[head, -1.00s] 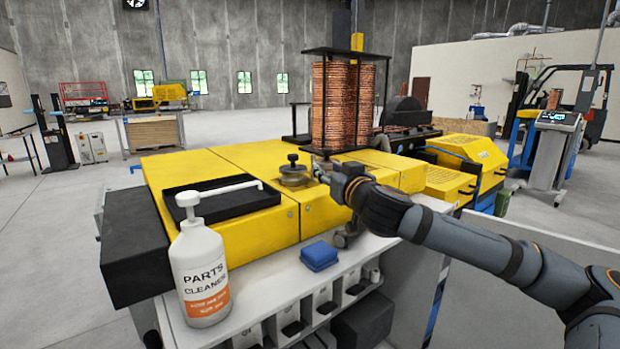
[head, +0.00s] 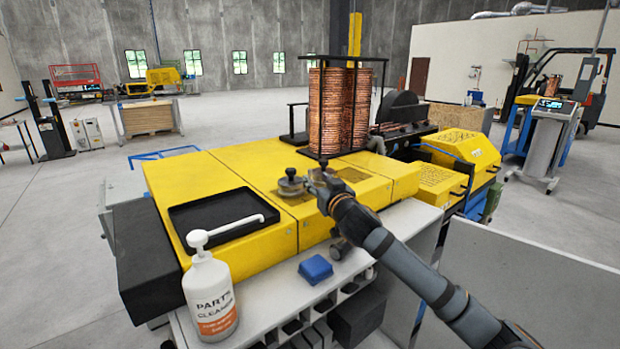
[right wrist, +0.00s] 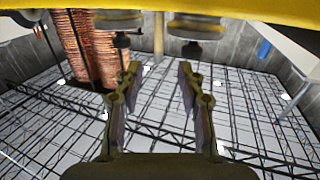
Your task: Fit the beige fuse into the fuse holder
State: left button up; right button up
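My right gripper (head: 317,178) is low over the yellow machine top, just right of a round metal disc with a dark knob (head: 291,183). In the right wrist view, which looks upside down, the gripper's two fingers (right wrist: 158,75) stand apart with nothing between them. Two round metal pieces with dark knobs show beyond the fingertips there, one at left (right wrist: 120,22) and one at right (right wrist: 196,27). My left gripper is not in view.
The yellow machine (head: 250,160) carries a black tray (head: 183,217) at left and a copper tube stack (head: 330,110) behind the gripper. A parts cleaner bottle (head: 210,300) and blue block (head: 315,268) stand on the white front ledge.

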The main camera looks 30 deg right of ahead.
aim_at(311, 172)
jog(key=p+x, duration=0.2)
jog(key=x, duration=0.1)
jog(key=p+x, duration=0.1)
jog(key=shift+w+d+r, duration=0.15)
jog(key=shift+w+r, duration=0.1)
jog(key=shift+r, duration=0.05)
jog(key=shift+w+f, duration=0.2)
jog(key=shift+w, duration=0.15)
jog(key=shift+s+d, duration=0.1)
jog(key=shift+s, duration=0.05)
jog(key=c, duration=0.4)
grip_shut()
